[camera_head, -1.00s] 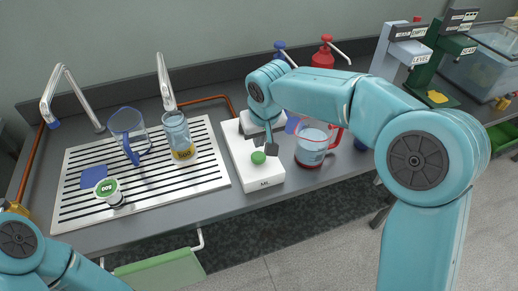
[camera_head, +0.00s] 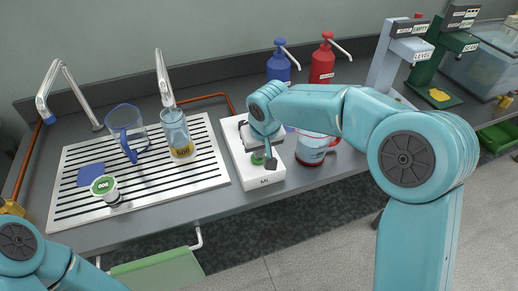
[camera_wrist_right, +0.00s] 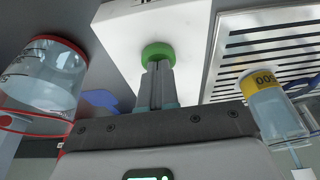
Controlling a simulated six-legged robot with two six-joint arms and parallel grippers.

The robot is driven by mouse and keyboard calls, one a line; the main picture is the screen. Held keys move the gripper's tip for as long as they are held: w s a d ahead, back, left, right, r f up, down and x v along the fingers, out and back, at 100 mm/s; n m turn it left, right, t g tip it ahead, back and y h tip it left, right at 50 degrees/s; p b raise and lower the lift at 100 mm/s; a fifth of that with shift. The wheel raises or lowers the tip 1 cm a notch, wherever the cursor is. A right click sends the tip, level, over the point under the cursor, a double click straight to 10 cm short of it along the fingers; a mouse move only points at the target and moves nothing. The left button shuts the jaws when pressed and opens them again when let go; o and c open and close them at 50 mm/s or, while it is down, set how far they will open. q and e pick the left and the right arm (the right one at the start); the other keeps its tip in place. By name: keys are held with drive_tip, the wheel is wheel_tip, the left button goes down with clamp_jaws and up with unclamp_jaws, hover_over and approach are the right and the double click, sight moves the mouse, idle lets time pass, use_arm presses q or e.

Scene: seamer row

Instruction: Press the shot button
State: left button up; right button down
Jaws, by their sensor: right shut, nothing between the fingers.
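The shot button is a green round button (camera_head: 258,158) on top of a white box (camera_head: 262,182) marked ML, in the middle of the head view. My right gripper (camera_head: 271,163) is shut and empty, right at the button and partly covering it. In the right wrist view the shut fingertips (camera_wrist_right: 158,68) meet the edge of the green button (camera_wrist_right: 158,50). I cannot tell whether they touch it or whether it is pushed down. My left arm shows at the lower left; its gripper is out of view.
A red-rimmed measuring jug (camera_head: 312,148) stands just right of the box. A bottle with a yellow label (camera_head: 175,130), a blue-handled jug (camera_head: 125,128) and a green-labelled pot (camera_head: 105,188) stand on the drainer (camera_head: 140,190) at left. Blue (camera_head: 279,66) and red (camera_head: 322,62) pump bottles stand behind.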

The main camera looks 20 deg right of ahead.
drive_tip(key=shift+s+f, duration=0.15)
drive_tip(key=shift+f, duration=0.15)
drive_tip(key=shift+r+p, duration=0.2)
drive_tip(key=shift+p, duration=0.1)
wheel_tip(320, 180, up, 5)
drive_tip(key=p, duration=0.3)
drive_tip(key=shift+d+p, duration=0.1)
drive_tip(key=shift+p, duration=0.25)
drive_tip(key=shift+s+a+r+b, duration=0.2)
drive_tip(key=shift+r+b, duration=0.3)
drive_tip(key=shift+r, duration=0.15)
drive_tip(key=v, duration=0.7)
drive_tip(key=shift+r, duration=0.35)
drive_tip(key=shift+d, duration=0.1)
drive_tip(key=shift+s, duration=0.15)
